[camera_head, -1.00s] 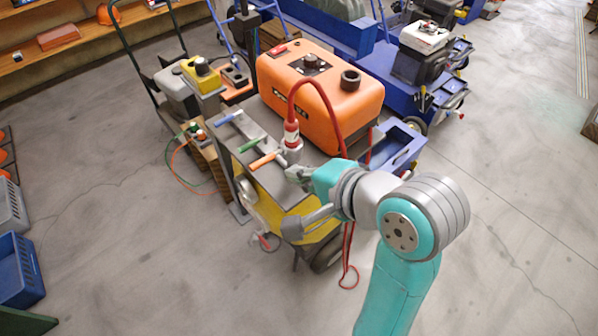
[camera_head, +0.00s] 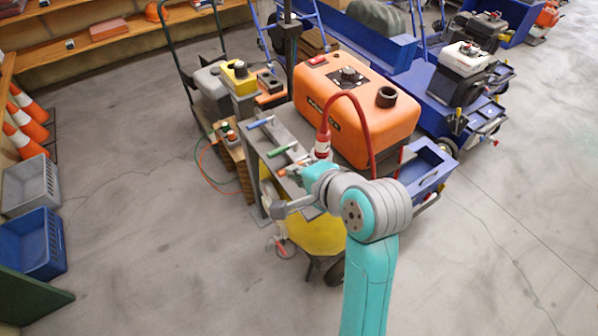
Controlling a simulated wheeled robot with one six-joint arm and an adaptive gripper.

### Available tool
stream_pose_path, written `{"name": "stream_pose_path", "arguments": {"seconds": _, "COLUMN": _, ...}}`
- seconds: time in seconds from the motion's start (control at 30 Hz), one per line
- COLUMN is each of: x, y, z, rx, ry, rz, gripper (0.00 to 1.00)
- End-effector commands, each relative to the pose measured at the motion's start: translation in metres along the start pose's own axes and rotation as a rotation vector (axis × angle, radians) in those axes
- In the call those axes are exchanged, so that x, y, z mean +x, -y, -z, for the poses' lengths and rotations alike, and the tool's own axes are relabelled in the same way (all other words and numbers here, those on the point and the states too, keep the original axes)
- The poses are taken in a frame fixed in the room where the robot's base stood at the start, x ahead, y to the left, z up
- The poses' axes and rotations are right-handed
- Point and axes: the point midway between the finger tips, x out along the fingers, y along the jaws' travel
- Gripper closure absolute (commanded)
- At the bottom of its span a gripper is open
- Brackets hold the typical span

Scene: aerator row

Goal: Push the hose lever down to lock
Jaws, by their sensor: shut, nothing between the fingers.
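A red hose (camera_head: 357,104) arches over the cart top and ends in a red and white coupling (camera_head: 322,146) beside the orange tank. Blue-handled (camera_head: 260,122) and green-handled (camera_head: 283,149) levers lie in a row left of the coupling. My gripper (camera_head: 291,171) is shut and empty, low over the cart top near the coupling. Whether its fingertips touch the lever cannot be told.
The orange tank (camera_head: 355,112) stands close behind the coupling. A blue tray (camera_head: 428,165) is at the cart's right. A yellow-topped machine (camera_head: 238,76) stands behind left. Blue and grey crates (camera_head: 30,184) lie at far left. The floor between is clear.

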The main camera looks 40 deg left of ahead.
Motion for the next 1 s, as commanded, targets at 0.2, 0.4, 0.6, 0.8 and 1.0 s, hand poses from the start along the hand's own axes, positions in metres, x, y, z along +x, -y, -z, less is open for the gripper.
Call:
{"name": "stream_pose_path", "arguments": {"seconds": 0.2, "x": 0.0, "y": -0.0003, "z": -0.0001, "rx": -0.004, "ry": -0.003, "rz": 0.0, "gripper": 1.0}}
{"name": "stream_pose_path", "arguments": {"seconds": 0.4, "x": 0.0014, "y": -0.0026, "z": -0.001, "rx": -0.038, "ry": -0.025, "rz": -0.001, "gripper": 1.0}}
{"name": "stream_pose_path", "arguments": {"seconds": 0.6, "x": 0.0023, "y": -0.004, "z": -0.0011, "rx": -0.06, "ry": -0.041, "rz": 0.0, "gripper": 1.0}}
{"name": "stream_pose_path", "arguments": {"seconds": 0.8, "x": 0.0036, "y": -0.0059, "z": -0.0021, "rx": -0.089, "ry": -0.059, "rz": -0.001, "gripper": 1.0}}
{"name": "stream_pose_path", "arguments": {"seconds": 1.0, "x": 0.0056, "y": -0.0091, "z": -0.0031, "rx": -0.143, "ry": -0.095, "rz": 0.0, "gripper": 1.0}}
